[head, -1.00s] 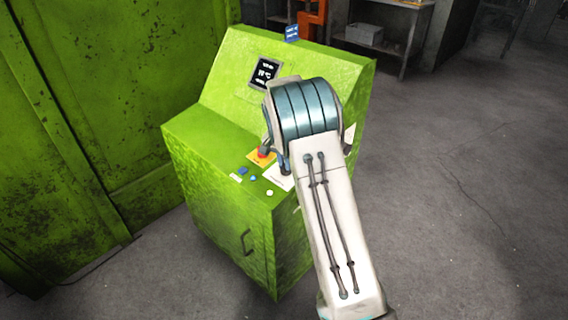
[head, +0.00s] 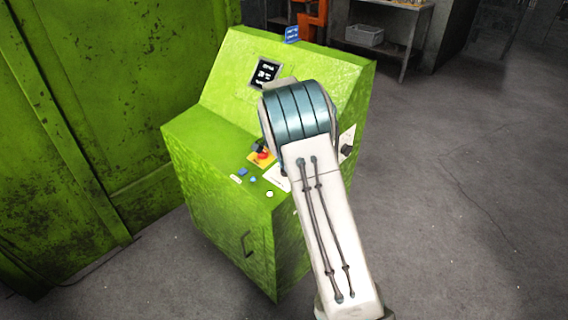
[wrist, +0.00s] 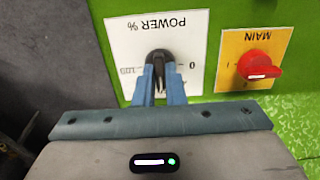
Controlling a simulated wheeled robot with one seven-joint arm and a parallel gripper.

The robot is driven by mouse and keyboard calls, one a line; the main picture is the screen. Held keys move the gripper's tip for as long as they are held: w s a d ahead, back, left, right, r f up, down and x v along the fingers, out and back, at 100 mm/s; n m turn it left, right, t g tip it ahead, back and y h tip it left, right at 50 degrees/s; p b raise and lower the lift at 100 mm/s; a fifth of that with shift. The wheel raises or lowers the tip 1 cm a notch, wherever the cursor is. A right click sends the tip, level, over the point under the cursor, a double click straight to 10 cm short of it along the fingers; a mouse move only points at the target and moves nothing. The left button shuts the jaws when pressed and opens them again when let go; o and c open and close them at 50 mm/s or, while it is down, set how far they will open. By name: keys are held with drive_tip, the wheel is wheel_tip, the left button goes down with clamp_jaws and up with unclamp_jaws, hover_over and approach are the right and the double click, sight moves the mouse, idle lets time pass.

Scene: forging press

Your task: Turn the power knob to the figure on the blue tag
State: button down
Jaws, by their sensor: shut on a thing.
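The power knob (wrist: 158,62) is black and stands on a white plate (wrist: 124,32) marked POWER %, upside down in the wrist view. A 0 shows right of the knob and a 100 left of it. My gripper (wrist: 158,80) has its two blue fingers on either side of the knob, shut on it. The knob's exact pointing is hard to read. In the head view my arm hides the gripper and knob; a corner of a white plate (head: 277,178) shows. The blue tag (head: 292,35) stands on the console's top edge; its writing is too small to read.
The red MAIN switch (wrist: 259,65) on its yellow plate sits close right of the power plate in the wrist view. Open floor lies right.

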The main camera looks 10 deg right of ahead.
drive_tip(key=c, duration=1.5)
unclamp_jaws()
drive_tip(key=shift+r, duration=0.1)
wheel_tip(320, 180, up, 14)
drive_tip(key=s+a, duration=0.1)
drive_tip(key=shift+a, duration=0.2)
drive_tip(key=shift+f, duration=0.2)
